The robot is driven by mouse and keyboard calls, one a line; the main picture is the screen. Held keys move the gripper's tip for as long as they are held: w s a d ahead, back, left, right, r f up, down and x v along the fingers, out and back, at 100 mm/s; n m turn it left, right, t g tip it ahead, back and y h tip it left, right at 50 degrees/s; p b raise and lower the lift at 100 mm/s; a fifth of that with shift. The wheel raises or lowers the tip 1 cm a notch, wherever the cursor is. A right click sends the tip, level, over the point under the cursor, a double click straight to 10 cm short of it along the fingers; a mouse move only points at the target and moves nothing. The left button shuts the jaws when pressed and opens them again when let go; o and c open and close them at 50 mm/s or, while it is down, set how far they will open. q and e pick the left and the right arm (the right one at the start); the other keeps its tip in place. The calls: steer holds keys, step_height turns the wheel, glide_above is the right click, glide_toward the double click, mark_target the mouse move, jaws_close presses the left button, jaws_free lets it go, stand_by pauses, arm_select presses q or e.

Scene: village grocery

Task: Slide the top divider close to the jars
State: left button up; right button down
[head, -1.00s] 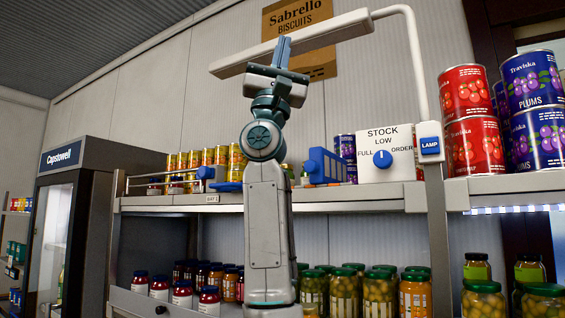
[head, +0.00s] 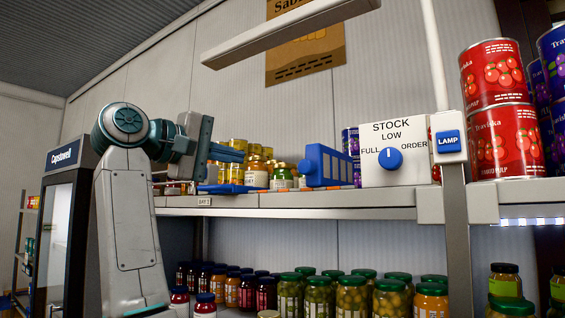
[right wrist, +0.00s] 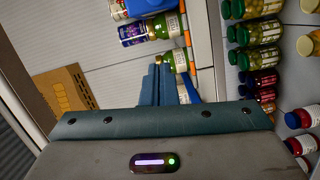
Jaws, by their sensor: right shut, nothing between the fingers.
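The blue top divider (head: 326,166) stands upright on the upper shelf, left of the white stock panel. Green-labelled jars (head: 283,178) stand just left of it; any gap is hard to judge. In the right wrist view, jars (right wrist: 168,27) lie beyond my fingers, with a blue part (right wrist: 148,6), probably the divider, at the top edge. My right gripper (head: 243,155) is shut and empty, pointing right, left of the divider and in front of gold cans (head: 236,145). The fingers also show in the right wrist view (right wrist: 158,68). My left gripper is out of view.
The stock panel (head: 393,153) with its blue knob and the lamp switch (head: 448,139) stand right of the divider. A flat blue piece (head: 225,189) lies near the shelf edge (head: 290,200). Red cans (head: 497,77) are at right. Lidded jars (head: 352,295) fill the lower shelf.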

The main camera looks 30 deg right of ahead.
steer(key=s+d+p, duration=0.2)
steer(key=d+p, duration=0.3)
steer(key=d, duration=0.5)
steer(key=shift+d+f, duration=0.3)
steer(key=shift+f, duration=0.15)
steer(key=shift+d, duration=0.15)
